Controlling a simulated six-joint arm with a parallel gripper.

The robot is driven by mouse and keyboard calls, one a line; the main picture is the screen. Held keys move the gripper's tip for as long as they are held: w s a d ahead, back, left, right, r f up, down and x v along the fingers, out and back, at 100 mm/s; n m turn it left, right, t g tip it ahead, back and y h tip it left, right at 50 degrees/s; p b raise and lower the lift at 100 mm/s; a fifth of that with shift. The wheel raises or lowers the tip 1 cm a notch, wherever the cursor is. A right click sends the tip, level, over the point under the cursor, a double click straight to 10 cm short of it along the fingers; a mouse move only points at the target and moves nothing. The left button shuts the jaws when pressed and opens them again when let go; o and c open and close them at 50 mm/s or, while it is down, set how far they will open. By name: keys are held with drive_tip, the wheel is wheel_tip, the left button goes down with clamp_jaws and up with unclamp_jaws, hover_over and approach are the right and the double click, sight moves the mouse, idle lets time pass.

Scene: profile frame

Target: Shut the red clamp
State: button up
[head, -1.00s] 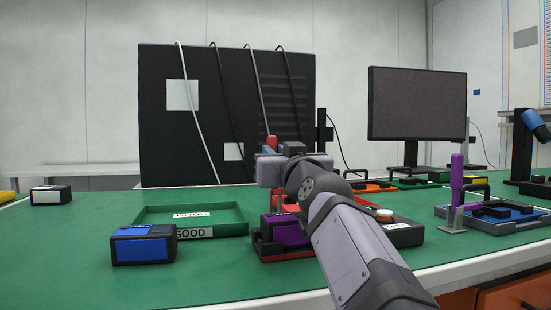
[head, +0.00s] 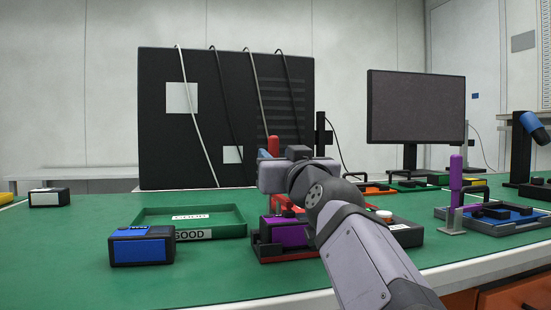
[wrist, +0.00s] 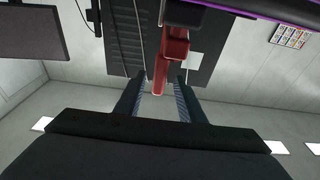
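The red clamp stands upright on a fixture behind my gripper. In the head view its handle (head: 273,146) shows above the gripper and some red parts (head: 284,203) show below it; the middle is hidden. In the wrist view the red handle (wrist: 172,58) comes down from the top, its end between the two fingertips. My gripper (wrist: 158,80) is open, with gaps beside the handle. In the head view my gripper's fingers are hidden by its own body. A black and purple box (head: 290,232) sits in the fixture's red base (head: 285,259), below my gripper.
A green tray marked GOOD (head: 235,232) and a blue and black box (head: 142,247) lie to the left. A dark tray (head: 405,237) is close on the right. A black panel (head: 225,110) rises behind.

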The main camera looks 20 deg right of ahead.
sight(285, 198)
drive_tip(key=shift+s+f+b, duration=0.2)
drive_tip(key=shift+s, duration=0.95)
drive_tip(key=shift+s+f+b, duration=0.15)
drive_tip(key=shift+s+b, duration=0.05)
drive_tip(key=shift+s, duration=0.9)
